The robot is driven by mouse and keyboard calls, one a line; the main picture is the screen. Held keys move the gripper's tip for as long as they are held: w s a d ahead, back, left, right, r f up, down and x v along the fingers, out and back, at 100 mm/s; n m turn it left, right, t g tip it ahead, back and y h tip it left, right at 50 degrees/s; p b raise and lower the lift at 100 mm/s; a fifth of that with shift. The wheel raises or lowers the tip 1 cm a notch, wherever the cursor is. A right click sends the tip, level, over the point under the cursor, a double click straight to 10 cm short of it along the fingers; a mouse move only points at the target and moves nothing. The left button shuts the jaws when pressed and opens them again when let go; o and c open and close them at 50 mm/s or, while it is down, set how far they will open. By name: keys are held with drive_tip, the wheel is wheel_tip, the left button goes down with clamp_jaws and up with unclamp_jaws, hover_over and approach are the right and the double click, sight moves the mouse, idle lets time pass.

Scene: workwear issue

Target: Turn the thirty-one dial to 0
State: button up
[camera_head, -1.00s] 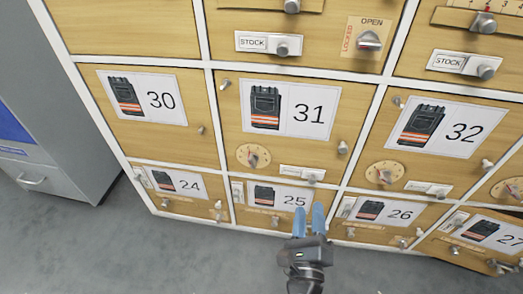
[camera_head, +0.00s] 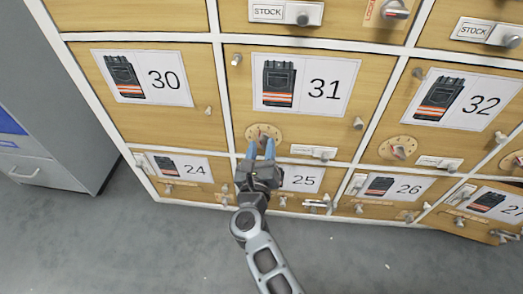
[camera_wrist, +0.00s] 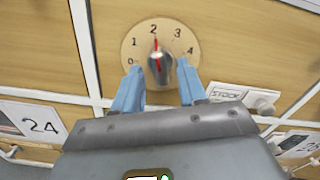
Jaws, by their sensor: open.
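The thirty-one dial (camera_head: 265,131) is a round wooden plate with a metal knob at the lower left of the door labelled 31 (camera_head: 312,104). In the wrist view the dial (camera_wrist: 140,38) shows the numbers 0 to 4, and the red mark on its knob (camera_wrist: 158,68) points close to 2. My gripper (camera_head: 261,150) has blue fingers and is open just below the dial. In the wrist view the open fingers (camera_wrist: 157,80) stand left and right of the knob's lower part, with gaps visible; I cannot tell how deep they reach.
A white STOCK slider with a knob (camera_wrist: 262,99) is close to the right finger. A peg knob (camera_head: 358,123) sits on the door's right edge. Door 25 (camera_head: 303,179) is partly behind my gripper.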

drive_tip(key=shift+w, duration=0.25)
clamp_jaws()
idle(0.3)
